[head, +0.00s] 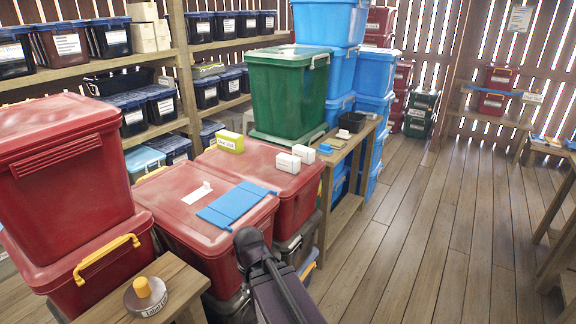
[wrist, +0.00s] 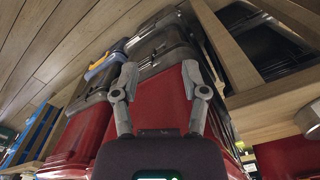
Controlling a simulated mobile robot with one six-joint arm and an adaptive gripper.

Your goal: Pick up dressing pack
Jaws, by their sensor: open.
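I cannot tell for sure which item is the dressing pack. A small yellow-green box (head: 230,142) with a white label, too small to read, lies on a red bin lid in the head view. Two small white boxes, one nearer (head: 288,163) and one farther (head: 304,154), sit to its right on the same lid. My gripper (wrist: 158,75) is open and empty in the wrist view, facing the sides of red and dark bins. None of these small boxes shows between its fingers. My dark arm rises at the bottom middle of the head view; its gripper is not clear there.
A blue flat folder (head: 235,205) and a white card (head: 197,193) lie on the nearer red bin (head: 180,225). Stacked red bins (head: 65,160) stand left, a green bin (head: 288,95) and blue bins (head: 375,75) behind. The wooden floor (head: 430,240) at right is clear.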

